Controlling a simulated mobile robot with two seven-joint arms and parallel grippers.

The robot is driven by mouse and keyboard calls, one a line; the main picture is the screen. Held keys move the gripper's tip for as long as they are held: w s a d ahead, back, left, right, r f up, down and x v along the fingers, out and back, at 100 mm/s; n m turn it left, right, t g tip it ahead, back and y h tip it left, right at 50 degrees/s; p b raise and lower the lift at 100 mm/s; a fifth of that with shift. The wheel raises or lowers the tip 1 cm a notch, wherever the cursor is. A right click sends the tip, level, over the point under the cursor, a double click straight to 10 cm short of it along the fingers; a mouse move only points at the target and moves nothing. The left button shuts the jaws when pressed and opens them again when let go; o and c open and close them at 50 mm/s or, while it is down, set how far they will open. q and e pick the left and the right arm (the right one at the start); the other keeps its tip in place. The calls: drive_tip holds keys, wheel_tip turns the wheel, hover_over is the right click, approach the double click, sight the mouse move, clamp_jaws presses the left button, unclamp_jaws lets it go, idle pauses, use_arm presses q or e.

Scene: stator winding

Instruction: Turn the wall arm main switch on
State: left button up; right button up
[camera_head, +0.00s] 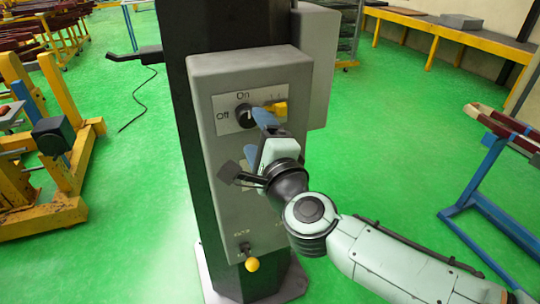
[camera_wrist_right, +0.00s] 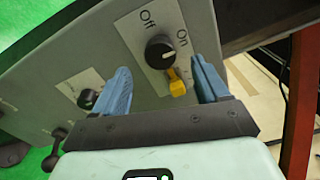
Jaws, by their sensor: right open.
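The main switch is a black round knob (camera_head: 243,114) on a white plate marked Off and On, on the grey box of the wall arm column. A yellow piece (camera_head: 276,107) sits beside the knob; in the right wrist view the yellow piece (camera_wrist_right: 177,84) adjoins the black knob (camera_wrist_right: 160,53). My right gripper (camera_head: 258,130) is in front of the plate, just below and right of the knob. In the wrist view its blue fingers (camera_wrist_right: 161,68) are open, apart on either side of the knob and yellow piece. Contact is not visible. My left gripper is not in view.
A second black knob (camera_wrist_right: 88,98) shows in the wrist view. A yellow frame (camera_head: 75,165) stands left, a blue stand (camera_head: 480,185) right. Green floor around the column is mostly clear.

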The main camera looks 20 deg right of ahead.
drive_tip(key=s, duration=0.7)
drive_tip(key=shift+s+d, duration=0.15)
drive_tip(key=shift+s, duration=0.05)
